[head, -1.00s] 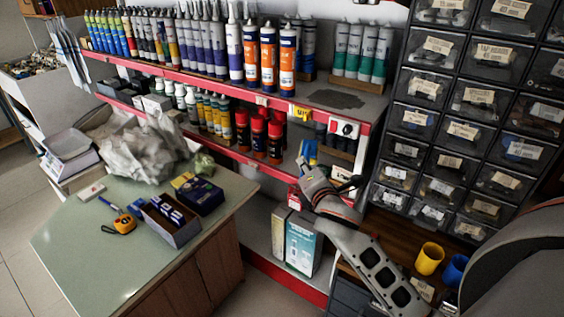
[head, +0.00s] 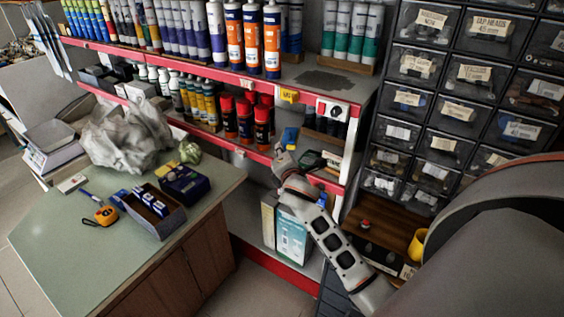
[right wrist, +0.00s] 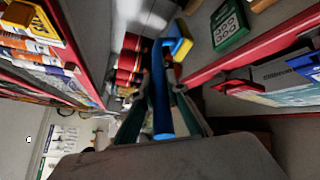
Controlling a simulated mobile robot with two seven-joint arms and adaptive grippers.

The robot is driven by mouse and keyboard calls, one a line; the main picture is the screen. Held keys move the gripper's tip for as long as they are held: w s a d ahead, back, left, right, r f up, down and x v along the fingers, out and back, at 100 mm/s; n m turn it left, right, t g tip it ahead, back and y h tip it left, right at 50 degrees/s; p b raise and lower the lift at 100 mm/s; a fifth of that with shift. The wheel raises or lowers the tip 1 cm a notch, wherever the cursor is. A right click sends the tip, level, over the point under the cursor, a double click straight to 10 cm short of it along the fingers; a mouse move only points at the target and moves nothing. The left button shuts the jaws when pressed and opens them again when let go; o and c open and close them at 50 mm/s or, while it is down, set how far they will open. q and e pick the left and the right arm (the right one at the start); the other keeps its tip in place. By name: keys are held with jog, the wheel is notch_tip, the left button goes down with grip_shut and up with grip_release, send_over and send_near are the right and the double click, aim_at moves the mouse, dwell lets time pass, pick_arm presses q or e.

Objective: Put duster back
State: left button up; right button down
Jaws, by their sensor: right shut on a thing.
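My right gripper (head: 284,162) reaches in from the right and is at the front of the middle red-edged shelf (head: 262,157). In the right wrist view my right gripper (right wrist: 160,88) is shut on a long blue handle (right wrist: 163,118), which I take to be the duster's. A small blue bit also shows beside the gripper in the head view (head: 321,199). My left gripper is not in view.
Red-capped cans (head: 245,122) stand left of the gripper on the shelf. A green item (head: 331,159) lies to its right. White boxes (head: 291,238) stand below. Labelled drawers (head: 455,110) fill the right. The counter (head: 75,235) at left holds a tape measure (head: 106,215) and boxes.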

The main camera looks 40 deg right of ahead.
notch_tip(320, 180, down, 3)
jog(key=shift+f+b, duration=0.2)
jog(key=shift+b, duration=0.2)
jog(key=c, duration=2.4)
grip_release()
jog(key=shift+f, duration=0.2)
jog(key=o, duration=0.4)
jog(key=shift+r, duration=0.1)
